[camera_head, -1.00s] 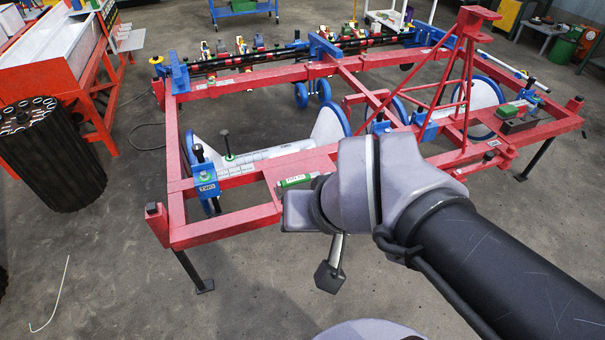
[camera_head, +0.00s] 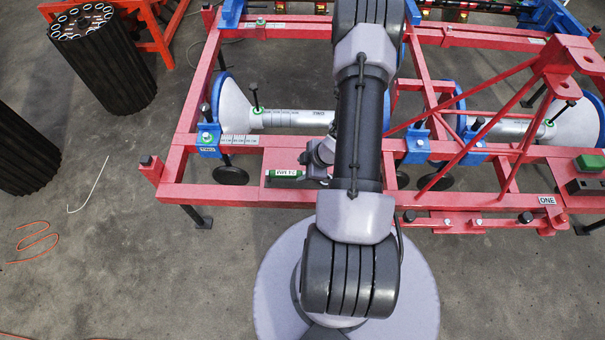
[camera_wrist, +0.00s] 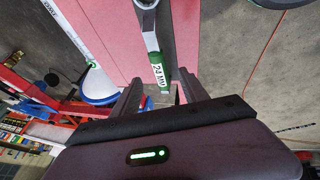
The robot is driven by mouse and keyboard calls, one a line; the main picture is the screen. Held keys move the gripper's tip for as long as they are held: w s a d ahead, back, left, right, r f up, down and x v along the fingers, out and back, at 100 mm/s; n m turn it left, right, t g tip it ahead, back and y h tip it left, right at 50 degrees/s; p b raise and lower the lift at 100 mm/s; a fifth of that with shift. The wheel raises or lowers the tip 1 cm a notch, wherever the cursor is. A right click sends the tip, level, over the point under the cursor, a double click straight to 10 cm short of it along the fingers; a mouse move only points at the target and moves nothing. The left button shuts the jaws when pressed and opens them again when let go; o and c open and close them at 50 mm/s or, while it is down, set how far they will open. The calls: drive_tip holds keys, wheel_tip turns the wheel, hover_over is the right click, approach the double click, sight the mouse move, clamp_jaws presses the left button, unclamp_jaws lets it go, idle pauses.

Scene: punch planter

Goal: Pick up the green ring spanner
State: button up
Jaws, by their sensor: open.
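The green ring spanner (camera_wrist: 158,72) shows in the wrist view, with a "24 MM" label on its green handle and a metal shank running up to a ring at the top edge. It lies along a dark strip beside a red surface. My gripper (camera_wrist: 160,80) is open, with its fingers on either side of the handle's lower end. I cannot tell whether they touch it. In the head view my gripper (camera_head: 320,158) is over the red frame, partly hidden by my arm. A green labelled piece (camera_head: 285,173) lies just left of it; I cannot tell if it is the spanner.
The red planter frame (camera_head: 225,192) carries blue brackets (camera_head: 208,140) and a white tube (camera_head: 290,119) with a blue-rimmed disc. A red braced mast (camera_head: 490,130) rises on the right. Dark slatted drums (camera_head: 105,60) stand at the left. The floor at lower left is mostly clear.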

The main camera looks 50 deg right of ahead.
sight(292, 173)
drive_tip(key=b+x, duration=0.1)
drive_tip(key=x, duration=0.3)
drive_tip(key=shift+f, duration=0.25)
drive_tip(key=b+x, duration=0.1)
drive_tip(key=x, duration=0.2)
drive_tip(key=b+x, duration=0.1)
drive_tip(key=x, duration=0.2)
drive_tip(key=shift+w+r+b, duration=0.15)
drive_tip(key=shift+w+b, duration=0.15)
drive_tip(key=shift+b, duration=0.1)
drive_tip(key=shift+r, duration=0.1)
clamp_jaws()
